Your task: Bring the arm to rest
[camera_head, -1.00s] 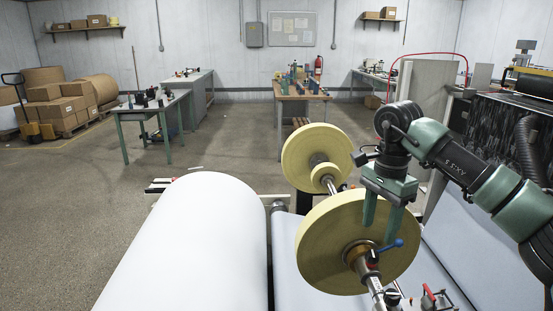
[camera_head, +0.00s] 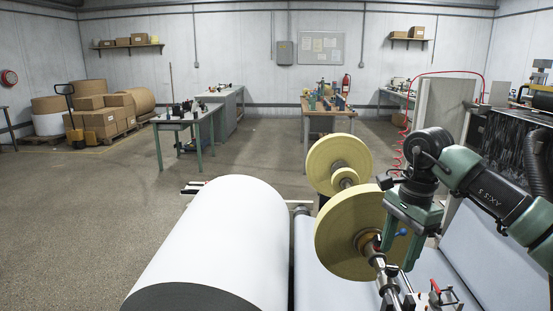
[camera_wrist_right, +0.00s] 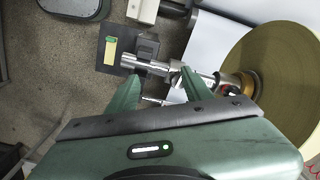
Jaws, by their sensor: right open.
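My right arm comes in from the right in the head view. My right gripper (camera_head: 403,245) is green and points down, with its fingers apart and nothing between them that I can see it gripping. It hangs in front of the near yellow roll (camera_head: 345,235), by the metal shaft. In the right wrist view the two green fingers (camera_wrist_right: 160,78) stand apart over the shaft (camera_wrist_right: 150,66), and the yellow roll (camera_wrist_right: 270,75) is to their right. I cannot tell whether the fingers touch the shaft. My left gripper is not in view.
A large white paper roll (camera_head: 220,245) lies left of the shaft. A second yellow roll (camera_head: 338,155) sits farther along. A machine with a dark panel (camera_head: 500,150) stands at the right. Open floor (camera_head: 80,220) lies to the left, with worktables (camera_head: 190,117) behind.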

